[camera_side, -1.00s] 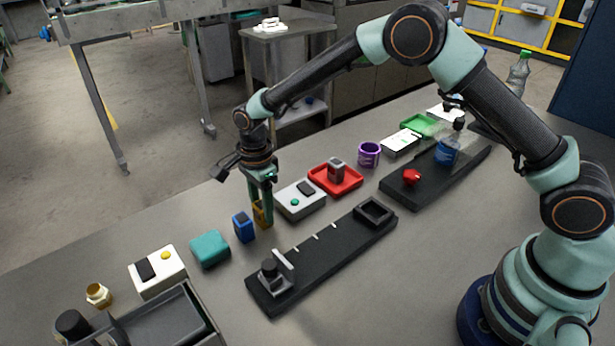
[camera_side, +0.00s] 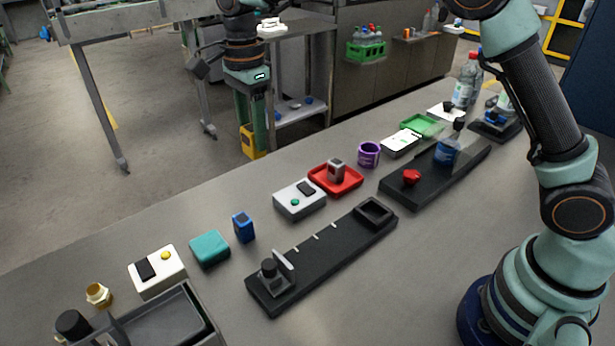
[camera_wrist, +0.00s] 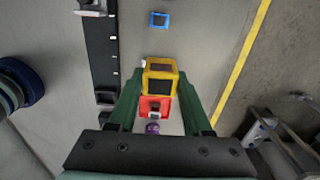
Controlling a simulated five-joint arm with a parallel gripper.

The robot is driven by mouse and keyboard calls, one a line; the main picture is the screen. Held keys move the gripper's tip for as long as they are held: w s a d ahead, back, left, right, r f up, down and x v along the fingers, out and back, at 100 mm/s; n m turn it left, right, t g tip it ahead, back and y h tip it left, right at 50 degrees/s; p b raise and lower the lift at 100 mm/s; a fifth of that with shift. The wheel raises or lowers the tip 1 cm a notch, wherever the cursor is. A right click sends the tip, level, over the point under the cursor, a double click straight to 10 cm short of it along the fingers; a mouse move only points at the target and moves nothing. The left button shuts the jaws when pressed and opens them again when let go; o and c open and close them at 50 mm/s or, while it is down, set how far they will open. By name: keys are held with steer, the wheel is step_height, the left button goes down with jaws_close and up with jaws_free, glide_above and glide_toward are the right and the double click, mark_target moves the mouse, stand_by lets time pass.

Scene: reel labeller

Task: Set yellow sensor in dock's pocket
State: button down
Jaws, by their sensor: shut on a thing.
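The yellow sensor (camera_side: 249,141) has a dark face and is held between the green fingers of my gripper (camera_side: 257,128), raised well above the table. In the wrist view the yellow sensor (camera_wrist: 160,78) sits between the two fingertips of my gripper (camera_wrist: 158,85). The dock (camera_side: 325,258) is a long black base on the table. Its square, raised-rim pocket (camera_side: 375,211) is at the right end and looks empty. A grey and black fixture stands at its left end. In the wrist view the dock (camera_wrist: 102,45) lies left of the sensor.
A blue block (camera_side: 243,228), teal block (camera_side: 210,249), grey button box (camera_side: 299,199), red tray (camera_side: 335,179) holding a grey block and purple ring (camera_side: 369,154) stand behind the dock. Another black base (camera_side: 435,172) with a bottle is at right. Table around the dock's front is bare.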

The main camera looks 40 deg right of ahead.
steer(key=shift+r, duration=0.5)
steer(key=s+d+r, duration=0.3)
steer(key=s+d, duration=1.2)
steer(key=d, duration=0.3)
steer(key=f, duration=2)
steer(key=shift+s+d, duration=0.15)
steer(key=shift+d, duration=0.05)
steer(key=shift+c, duration=1.7)
jaws_free()
steer(key=shift+f, duration=0.1)
